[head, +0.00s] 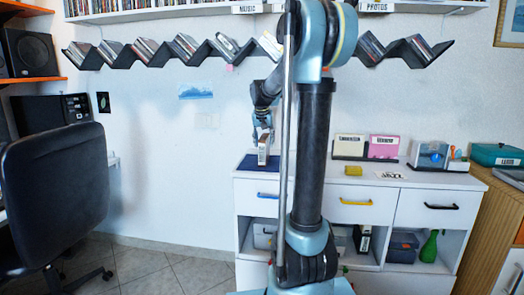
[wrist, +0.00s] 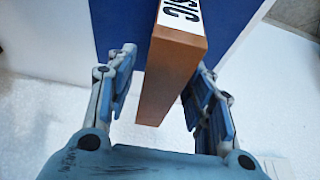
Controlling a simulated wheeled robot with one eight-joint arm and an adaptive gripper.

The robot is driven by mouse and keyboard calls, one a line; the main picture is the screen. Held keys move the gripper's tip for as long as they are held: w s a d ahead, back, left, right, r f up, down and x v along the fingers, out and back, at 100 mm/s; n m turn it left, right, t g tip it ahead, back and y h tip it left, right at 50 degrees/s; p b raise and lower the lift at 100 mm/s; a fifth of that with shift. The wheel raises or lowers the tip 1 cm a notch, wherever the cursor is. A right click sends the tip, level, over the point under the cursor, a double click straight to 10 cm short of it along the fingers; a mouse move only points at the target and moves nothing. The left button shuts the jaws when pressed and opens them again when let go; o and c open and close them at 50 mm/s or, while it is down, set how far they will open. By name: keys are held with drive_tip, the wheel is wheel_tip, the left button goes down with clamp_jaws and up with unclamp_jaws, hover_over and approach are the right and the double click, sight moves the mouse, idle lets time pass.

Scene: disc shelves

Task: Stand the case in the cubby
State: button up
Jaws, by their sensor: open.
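An orange-brown case (wrist: 172,75) with a white label ending in "SIC" stands upright over a blue mat (wrist: 115,22) in the wrist view. My gripper (wrist: 163,72) is open, with one finger on each side of the case. A gap shows at the left finger; the right finger is close to the case, and I cannot tell if it touches. In the head view my gripper (head: 263,137) is above the left end of the white cabinet, at the case (head: 263,156). Open cubbies (head: 345,262) lie under the cabinet drawers; my arm partly hides them.
A black zigzag shelf (head: 90,59) with disc cases runs along the wall. A dark chair (head: 55,200) stands left; floor between is clear.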

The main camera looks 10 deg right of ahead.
drive_tip(key=shift+v, duration=3.1)
drive_tip(key=shift+s+a, duration=0.1)
